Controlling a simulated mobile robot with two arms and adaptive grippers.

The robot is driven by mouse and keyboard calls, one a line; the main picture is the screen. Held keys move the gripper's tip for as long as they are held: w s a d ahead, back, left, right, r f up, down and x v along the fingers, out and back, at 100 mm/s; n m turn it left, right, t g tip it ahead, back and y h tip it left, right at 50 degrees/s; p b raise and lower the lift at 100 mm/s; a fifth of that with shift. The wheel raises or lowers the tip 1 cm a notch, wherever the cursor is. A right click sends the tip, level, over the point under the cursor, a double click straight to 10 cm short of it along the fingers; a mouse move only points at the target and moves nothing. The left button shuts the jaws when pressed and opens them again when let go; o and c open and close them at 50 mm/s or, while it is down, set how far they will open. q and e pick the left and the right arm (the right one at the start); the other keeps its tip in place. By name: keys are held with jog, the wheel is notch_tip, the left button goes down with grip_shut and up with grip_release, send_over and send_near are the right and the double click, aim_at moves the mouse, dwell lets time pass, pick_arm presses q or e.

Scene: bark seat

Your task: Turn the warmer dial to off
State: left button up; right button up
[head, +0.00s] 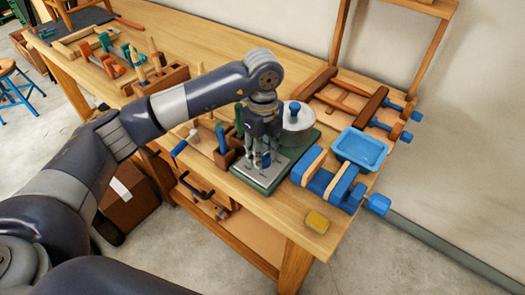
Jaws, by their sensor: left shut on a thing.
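The warmer (275,182) has a green base with a pale metal front panel and stands on the wooden bench. A grey lidded pot (297,125) with a blue knob sits on its back part. My left gripper (261,163) points straight down at the front panel, its fingers shut at the panel's surface. The warmer dial is hidden by the fingers, and I cannot see its setting. My right gripper is not in view.
A blue tray (361,150) and a blue-and-wood clamp (338,186) lie right of the warmer. A yellow block (317,222) is near the front edge. Wooden tool holders (160,80) and clamps fill the left. Bare benchtop (265,212) lies in front.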

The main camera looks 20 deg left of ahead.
pick_arm(q)
jog(key=shift+n, duration=0.8)
jog(key=o, duration=1)
jog(key=shift+o, duration=0.2)
notch_tip(320, 180, up, 12)
